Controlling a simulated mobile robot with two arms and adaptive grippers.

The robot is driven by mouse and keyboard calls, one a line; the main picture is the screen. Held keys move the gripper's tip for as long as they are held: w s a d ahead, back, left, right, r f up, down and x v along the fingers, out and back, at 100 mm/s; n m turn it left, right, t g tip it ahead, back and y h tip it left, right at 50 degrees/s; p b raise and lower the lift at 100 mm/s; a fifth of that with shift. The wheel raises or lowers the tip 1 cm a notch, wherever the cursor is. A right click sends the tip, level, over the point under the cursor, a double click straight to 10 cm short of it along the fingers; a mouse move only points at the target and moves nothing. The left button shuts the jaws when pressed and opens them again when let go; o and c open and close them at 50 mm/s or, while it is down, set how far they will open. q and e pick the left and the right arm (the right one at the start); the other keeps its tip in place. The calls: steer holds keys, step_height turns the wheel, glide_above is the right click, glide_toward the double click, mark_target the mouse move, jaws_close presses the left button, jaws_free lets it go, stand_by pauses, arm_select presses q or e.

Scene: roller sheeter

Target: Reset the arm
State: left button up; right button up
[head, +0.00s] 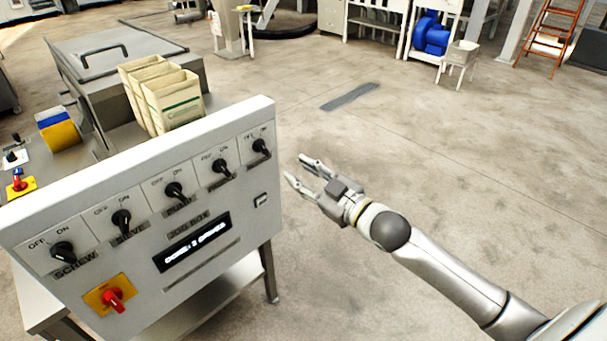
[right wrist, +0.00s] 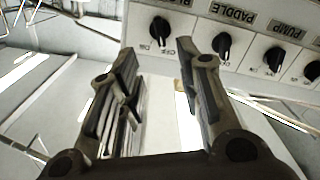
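My right arm (head: 440,262) reaches in from the lower right in the head view. Its right gripper (head: 295,167) is just right of the control panel's right end, with its two fingers apart and nothing between them. In the right wrist view the same gripper (right wrist: 157,58) also shows open and empty, with the panel and its black knobs beyond the fingers. I see no contact with the panel. My left arm and gripper are not in view.
The white control panel (head: 150,205) has several black knobs, a lit display (head: 192,241) and a red switch (head: 113,298). Behind it are beige bags (head: 172,97) and a grey lidded machine (head: 120,52). The concrete floor right of the panel is clear.

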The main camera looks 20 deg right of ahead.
stand_by(0.3)
steer(key=s+d+f+m+g+h, duration=0.1)
steer(key=d+f+m+g+h, duration=0.15)
steer(key=f, duration=0.95)
steer(key=d+f+m+g+h, duration=0.15)
steer(key=d+f, duration=0.25)
steer(key=f, duration=0.7)
steer(key=s+d+f+m+g+h, duration=0.1)
steer(key=s+f, duration=0.3)
steer(key=f, duration=0.5)
steer(key=s+d+f+g+h, duration=0.1)
steer(key=s+f+g, duration=0.1)
steer(key=s+f, duration=0.45)
steer(key=s+a+f+g, duration=0.3)
steer(key=s+f, duration=0.5)
steer(key=s, duration=0.4)
steer(key=s+a+f+g, duration=0.3)
steer(key=s+f, duration=0.6)
steer(key=s, duration=0.4)
steer(key=s+a+f+m+g, duration=0.1)
steer(key=s+a+f+g, duration=0.2)
steer(key=s+f, duration=0.5)
steer(key=s, duration=0.4)
steer(key=shift+s+f, duration=0.15)
steer(key=shift+s, duration=0.1)
steer(key=shift+a, duration=0.1)
